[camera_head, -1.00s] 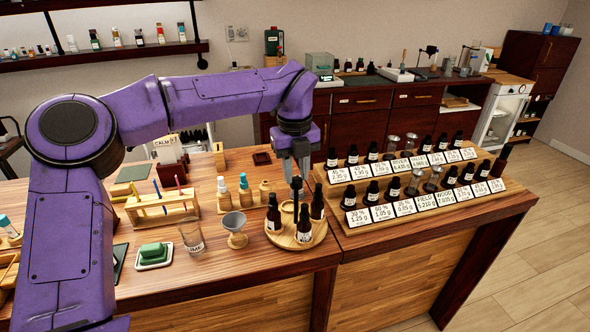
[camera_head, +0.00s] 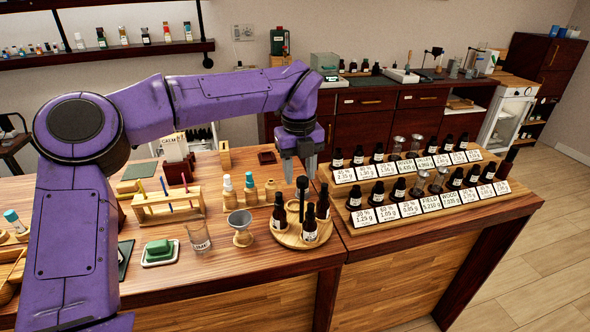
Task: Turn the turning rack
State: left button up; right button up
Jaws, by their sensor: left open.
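The turning rack (camera_head: 292,240) is a round wooden turntable near the front edge of the counter. It carries several dark dropper bottles with white labels and a central post with a dark top (camera_head: 302,184). My left gripper (camera_head: 300,170) hangs above and behind the rack, pointing down. Its jaws are open and empty, close to the post's top in the picture; I cannot tell whether they touch it. My right gripper is out of view.
To the right stands a tiered wooden rack (camera_head: 345,222) of dropper bottles with label cards.

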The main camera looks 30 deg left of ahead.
pick_arm(q)
jog(key=shift+s+d+f, duration=0.1)
jog(key=shift+s+f, duration=0.1)
jog(key=shift+f, duration=0.35)
jog(key=shift+s+d+f, duration=0.1)
jog(key=shift+s+f, duration=0.05)
jog(key=shift+f, duration=0.35)
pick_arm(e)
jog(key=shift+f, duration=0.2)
pick_arm(q)
jog(key=r, duration=0.2)
jog(key=w+r+b, duration=0.1)
jog(key=r, duration=0.3)
jog(key=shift+w, duration=0.3)
notch_tip(320, 180, up, 7)
jog(key=s, duration=0.1)
jog(key=shift+s+a+f, duration=0.15)
jog(key=shift+a+f, duration=0.05)
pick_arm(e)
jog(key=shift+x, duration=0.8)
pick_arm(q)
jog(key=shift+s+a, duration=0.1)
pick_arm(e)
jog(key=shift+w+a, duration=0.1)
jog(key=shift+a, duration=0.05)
